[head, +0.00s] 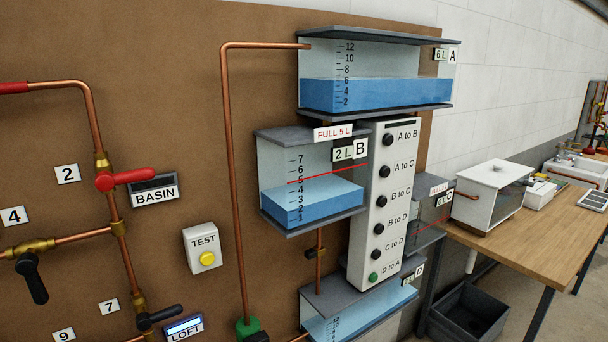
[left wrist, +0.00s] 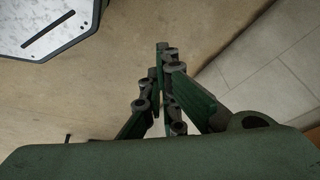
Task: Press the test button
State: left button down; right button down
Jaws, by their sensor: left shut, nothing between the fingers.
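The test button is a round yellow button (head: 207,258) on a small white box (head: 202,248) marked TEST, fixed to the brown board left of centre in the head view. Nothing covers it. My left gripper (left wrist: 163,48) shows only in the left wrist view, with its dark green fingers together and nothing between them. It is over bare floor, and the button is not in that view. My right gripper is in neither view.
A copper pipe (head: 232,180) runs up just right of the box. Left of it are a red-handled valve (head: 125,179) and a BASIN display (head: 154,190). Water tanks (head: 372,80) and a white panel of knobs (head: 382,205) stand to the right. A wooden table (head: 535,240) is farther right.

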pick_arm(q)
jog(key=s+f+n+g, duration=0.1)
jog(key=s+f+g, duration=0.2)
jog(key=s, duration=1.2)
jog(key=shift+s+a+f+b, duration=0.15)
jog(key=shift+s+f+b, duration=0.15)
jog(key=shift+f, duration=0.5)
